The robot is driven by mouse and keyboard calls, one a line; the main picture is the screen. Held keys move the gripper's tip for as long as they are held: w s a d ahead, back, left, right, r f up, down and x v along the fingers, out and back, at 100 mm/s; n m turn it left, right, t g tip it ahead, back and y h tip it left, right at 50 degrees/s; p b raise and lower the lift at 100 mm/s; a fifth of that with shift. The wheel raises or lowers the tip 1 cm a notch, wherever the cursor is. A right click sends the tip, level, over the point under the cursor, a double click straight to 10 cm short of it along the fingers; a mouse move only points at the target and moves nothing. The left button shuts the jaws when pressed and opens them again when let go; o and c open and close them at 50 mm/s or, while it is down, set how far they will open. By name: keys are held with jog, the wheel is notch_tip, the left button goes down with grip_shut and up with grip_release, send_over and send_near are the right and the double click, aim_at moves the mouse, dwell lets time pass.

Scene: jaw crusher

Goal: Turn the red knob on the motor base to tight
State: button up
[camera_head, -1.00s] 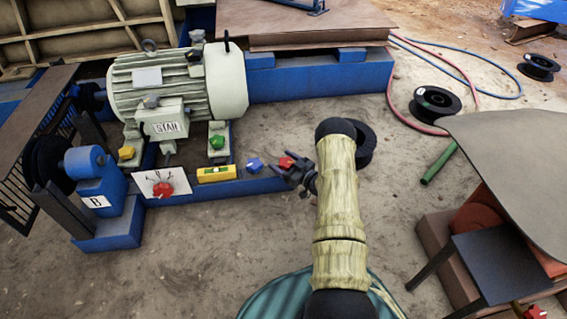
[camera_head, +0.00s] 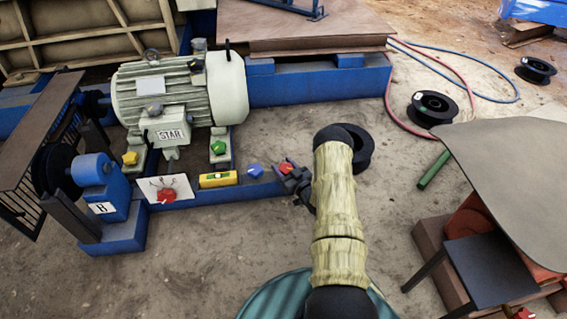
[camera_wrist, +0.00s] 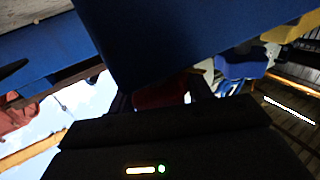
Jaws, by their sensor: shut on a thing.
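The motor base is a long blue beam (camera_head: 230,192) under the large pale green motor (camera_head: 180,92). A red knob (camera_head: 286,167) sits at its right end. My gripper (camera_head: 291,172) is at this knob and shut on it, covering much of it. In the wrist view, a dark red part of the knob (camera_wrist: 160,95) shows between the dark fingers, below a large blue surface. The knob's pointer and any marks by it are hidden. A second red knob (camera_head: 166,196) sits on a white dial plate (camera_head: 163,187) farther left along the base.
A blue knob (camera_head: 255,170) and a yellow level (camera_head: 218,180) sit just left of my gripper. Green (camera_head: 218,147) and yellow (camera_head: 130,158) knobs are by the motor feet. A black spool (camera_head: 357,150) lies behind my arm. Bare ground lies in front of the base.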

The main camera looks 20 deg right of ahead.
jog(key=m+h+p, duration=0.2)
jog(key=h+p, duration=0.1)
jog(key=h, duration=0.1)
jog(key=shift+r+m, duration=0.25)
jog(key=shift+m, duration=0.15)
jog(key=m+h+p, duration=0.1)
jog(key=h, duration=0.1)
jog(key=m+h+p, duration=0.1)
jog(key=m+g+h+p, duration=0.1)
jog(key=h, duration=0.1)
jog(key=shift+s+d+f+h, duration=0.1)
jog(key=shift+d+h, duration=0.15)
jog(key=shift+h, duration=0.05)
jog(key=m+g+h+p, duration=0.1)
jog(key=m+h, duration=0.1)
jog(key=m+g+h+p, duration=0.1)
jog(key=h, duration=0.1)
jog(key=shift+d+f+m+g+h, duration=0.1)
jog(key=shift+d+m+g+h, duration=0.05)
jog(key=shift+m+g+h, duration=0.2)
jog(key=shift+s+d+m+g+h, duration=0.15)
jog(key=shift+m+g+h, duration=1.1)
jog(key=shift+g, duration=0.1)
jog(key=shift+p, duration=0.3)
jog(key=o, duration=1)
